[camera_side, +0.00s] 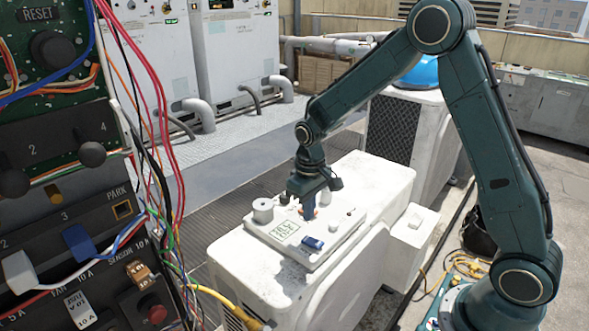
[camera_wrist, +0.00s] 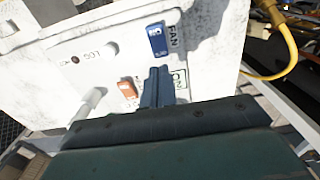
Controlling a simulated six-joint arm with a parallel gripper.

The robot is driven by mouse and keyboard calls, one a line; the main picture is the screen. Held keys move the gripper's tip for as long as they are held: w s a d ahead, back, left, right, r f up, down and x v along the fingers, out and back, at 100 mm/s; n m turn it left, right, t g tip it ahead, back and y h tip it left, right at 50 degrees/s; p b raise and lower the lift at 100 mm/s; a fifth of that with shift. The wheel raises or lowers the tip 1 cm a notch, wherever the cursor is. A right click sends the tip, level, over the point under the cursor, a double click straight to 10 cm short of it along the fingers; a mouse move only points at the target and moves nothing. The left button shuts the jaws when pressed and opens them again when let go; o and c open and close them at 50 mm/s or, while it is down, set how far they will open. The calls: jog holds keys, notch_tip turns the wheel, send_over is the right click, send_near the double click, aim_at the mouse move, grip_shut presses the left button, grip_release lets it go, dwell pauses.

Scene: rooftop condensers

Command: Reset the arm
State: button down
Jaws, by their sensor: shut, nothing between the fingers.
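My gripper (camera_side: 308,212) is low over the control plate (camera_side: 323,245) on top of a white condenser unit, its fingers pointing down. It is shut and empty. In the wrist view its closed fingers (camera_wrist: 160,75) show between a blue switch (camera_wrist: 156,40) marked FAN and an orange switch (camera_wrist: 128,88). I cannot tell whether the fingertips touch the plate. A circuit panel at the left of the side view has a black knob (camera_side: 51,50) under a RESET label and a square socket (camera_side: 122,209) marked PARK.
Loose wires (camera_side: 160,130) hang across the panel, and a red button (camera_side: 155,313) sits low on it. A grey-white cylinder (camera_side: 263,208) stands on the plate's left corner. Tall white cabinets (camera_side: 235,50) stand behind. Yellow cable (camera_side: 463,265) lies on the floor near my base.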

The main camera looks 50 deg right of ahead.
jog(key=shift+r, duration=0.3)
jog(key=s+a+r+t, duration=0.25)
jog(key=s+r, duration=0.75)
jog(key=r, duration=0.5)
jog(key=s+r+t, duration=0.1)
jog(key=s+r, duration=0.1)
jog(key=s, duration=0.5)
jog(key=s+r+t, duration=0.2)
jog(key=s, duration=0.5)
jog(key=shift+s+r, duration=0.25)
jog(key=shift+s, duration=0.15)
